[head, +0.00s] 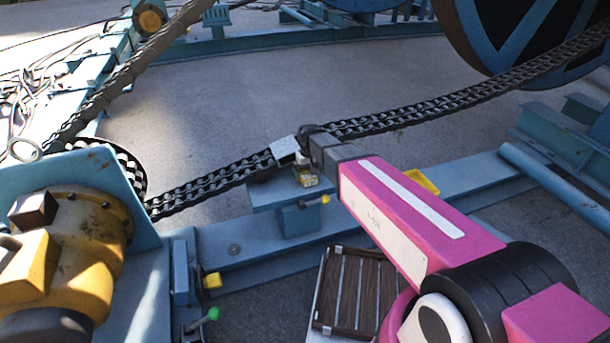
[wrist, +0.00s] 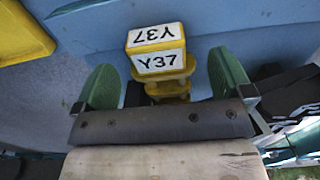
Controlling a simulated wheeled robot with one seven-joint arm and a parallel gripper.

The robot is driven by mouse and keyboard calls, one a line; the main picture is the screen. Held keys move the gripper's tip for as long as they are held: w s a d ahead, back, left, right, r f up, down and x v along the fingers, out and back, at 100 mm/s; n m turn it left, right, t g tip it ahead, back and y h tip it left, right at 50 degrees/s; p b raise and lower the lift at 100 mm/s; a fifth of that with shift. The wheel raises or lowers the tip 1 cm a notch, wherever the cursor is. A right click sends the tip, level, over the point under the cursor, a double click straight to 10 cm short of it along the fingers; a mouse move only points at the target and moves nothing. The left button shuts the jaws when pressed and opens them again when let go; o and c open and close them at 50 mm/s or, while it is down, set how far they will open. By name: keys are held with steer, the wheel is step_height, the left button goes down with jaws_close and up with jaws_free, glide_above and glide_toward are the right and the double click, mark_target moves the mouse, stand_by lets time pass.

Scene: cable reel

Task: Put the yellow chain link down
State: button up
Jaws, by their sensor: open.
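The yellow chain link (wrist: 160,88) carries white labels reading Y37 and shows between my gripper's green fingers in the wrist view. In the head view it is a small yellow piece with a white top (head: 305,178), at the blue stand (head: 262,196). My gripper (wrist: 165,84) is open, with one finger on each side of the link and visible gaps to it. In the head view my gripper (head: 303,162) is small and partly hidden by my arm. The link's underside is hidden, so I cannot tell its exact contact with the blue surface.
A dark chain (head: 215,184) runs close behind the stand, towards a large reel (head: 535,35) at the upper right. A yellow tray (head: 424,182) lies on the blue beam to the right. A slatted wooden crate (head: 352,290) stands in front. Yellow machinery (head: 75,240) fills the left.

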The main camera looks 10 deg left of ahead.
mark_target(310, 178)
steer(key=f, duration=0.4)
steer(key=shift+w+d+f, duration=0.15)
steer(key=shift+w, duration=0.05)
steer(key=c, duration=1.4)
steer(key=shift+o, duration=0.2)
